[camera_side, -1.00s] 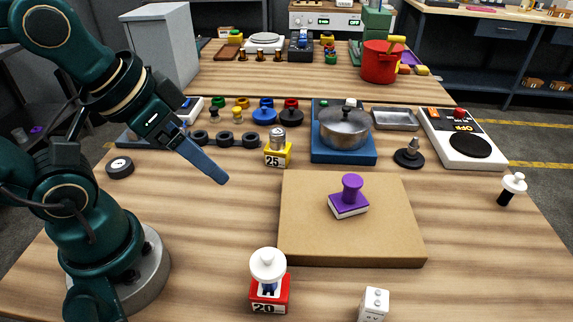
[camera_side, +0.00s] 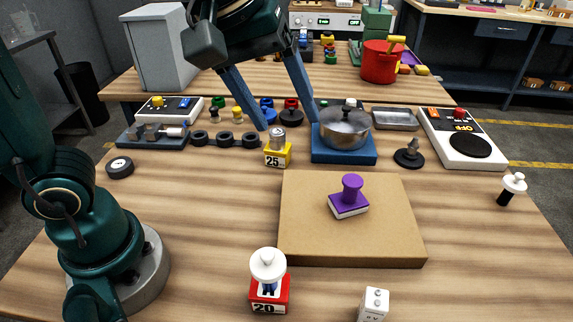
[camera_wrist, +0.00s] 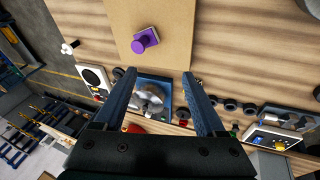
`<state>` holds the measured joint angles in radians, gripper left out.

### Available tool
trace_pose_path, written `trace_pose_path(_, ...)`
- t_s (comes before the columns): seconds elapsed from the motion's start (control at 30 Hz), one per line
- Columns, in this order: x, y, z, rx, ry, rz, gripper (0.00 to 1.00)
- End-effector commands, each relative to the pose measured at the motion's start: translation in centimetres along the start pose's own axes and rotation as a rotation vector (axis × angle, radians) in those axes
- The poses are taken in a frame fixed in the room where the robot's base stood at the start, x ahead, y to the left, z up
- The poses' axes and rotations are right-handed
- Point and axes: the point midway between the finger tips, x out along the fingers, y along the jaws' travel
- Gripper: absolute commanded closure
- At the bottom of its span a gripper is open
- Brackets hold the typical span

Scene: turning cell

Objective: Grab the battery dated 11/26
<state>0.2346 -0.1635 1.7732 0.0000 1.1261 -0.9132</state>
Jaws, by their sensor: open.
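No battery with a readable date of 11/26 shows in these frames. A small white block (camera_side: 374,304) with two round studs on top, perhaps a battery, stands at the front edge of the table in the side view. Its front carries dark marks too small to read. My gripper (camera_side: 289,123) is open and empty, fingers pointing down near the metal pot and the yellow block numbered 25. In the wrist view my gripper (camera_wrist: 158,74) has its two blue fingers spread wide. The white block is far in front of the gripper and I cannot make it out in the wrist view.
A cardboard-coloured board (camera_side: 300,245) with a purple stamp (camera_side: 350,190) fills the middle. The pot (camera_side: 344,128) stands on a blue base. A yellow block (camera_side: 277,157), a red block (camera_side: 269,297) and a white panel (camera_side: 470,150) stand around.

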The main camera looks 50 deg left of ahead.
Motion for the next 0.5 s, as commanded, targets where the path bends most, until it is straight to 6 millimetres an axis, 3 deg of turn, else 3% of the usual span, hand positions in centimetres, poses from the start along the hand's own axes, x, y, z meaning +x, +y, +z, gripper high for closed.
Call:
trace_pose_path(0.1, 1.9, 3.2, 0.7, -0.050, -0.057, -0.027, 0.28)
trace_pose_path(0.27, 5.0, 6.8, 2.9, -0.097, -0.121, -0.079, 0.28)
trace_pose_path(0.5, 11.1, 10.3, 8.8, -0.080, -0.197, -0.180, 0.28)
